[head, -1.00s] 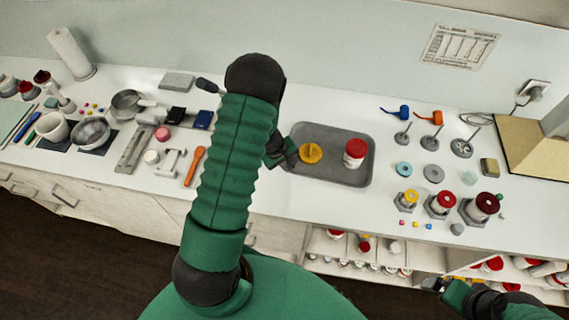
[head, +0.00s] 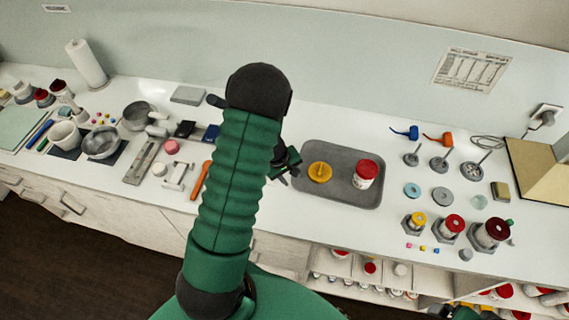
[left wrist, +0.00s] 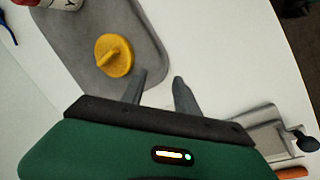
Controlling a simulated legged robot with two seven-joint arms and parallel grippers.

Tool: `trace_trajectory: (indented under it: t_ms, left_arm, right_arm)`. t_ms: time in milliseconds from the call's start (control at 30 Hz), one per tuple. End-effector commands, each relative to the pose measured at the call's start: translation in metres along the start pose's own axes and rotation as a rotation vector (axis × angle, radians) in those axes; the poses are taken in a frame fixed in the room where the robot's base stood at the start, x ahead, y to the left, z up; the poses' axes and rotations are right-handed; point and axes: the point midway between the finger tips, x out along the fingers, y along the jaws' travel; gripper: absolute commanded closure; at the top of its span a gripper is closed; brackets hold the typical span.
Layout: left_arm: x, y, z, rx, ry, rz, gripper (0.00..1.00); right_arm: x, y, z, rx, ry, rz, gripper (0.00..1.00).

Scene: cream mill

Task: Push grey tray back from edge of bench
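The grey tray (head: 345,193) lies on the white bench, right of the middle in the head view, with bare bench between it and the front edge. It carries a yellow knobbed disc (head: 319,172) and a white jar with a red lid (head: 365,174). My left gripper (head: 284,170) is at the tray's left end. In the left wrist view the gripper's two fingers (left wrist: 161,92) are apart with nothing between them, close to the rim of the tray (left wrist: 75,62). I cannot tell whether they touch it. My right gripper (head: 440,312) is at the bottom edge, mostly cut off.
An orange-handled tool (head: 201,180), a blue box (head: 211,134) and a pink puck (head: 171,146) lie left of my arm. Bare bench lies behind the tray.

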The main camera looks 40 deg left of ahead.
Motion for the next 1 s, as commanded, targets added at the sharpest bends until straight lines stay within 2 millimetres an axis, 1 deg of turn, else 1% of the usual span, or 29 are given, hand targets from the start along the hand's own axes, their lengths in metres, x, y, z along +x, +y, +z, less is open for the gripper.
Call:
trace_trajectory:
  t_ms: [33,300,400,500,633,1000]
  left_arm:
    - [-0.014,0.002,0.0,0.001,0.002,0.004,0.63]
    - [-0.081,0.003,0.001,0.003,0.001,0.005,0.63]
    - [-0.101,0.003,0.001,0.002,0.001,0.005,0.63]
    - [-0.114,0.003,0.001,0.003,-0.001,0.004,0.63]
    - [-0.122,0.002,0.001,0.002,-0.004,0.003,0.63]
    - [-0.122,0.002,0.001,0.001,-0.004,0.003,0.63]
  right_arm:
    - [-0.001,0.0,0.0,0.0,0.0,0.0,0.02]
    - [-0.007,0.0,-0.002,0.0,0.0,0.0,0.02]
    - [-0.008,0.0,-0.002,0.0,0.0,0.0,0.02]
    - [-0.009,0.0,-0.002,0.0,0.0,0.0,0.02]
    - [-0.009,0.0,-0.002,0.0,0.0,0.0,0.02]
    - [-0.009,0.0,-0.002,0.0,0.0,0.0,0.02]
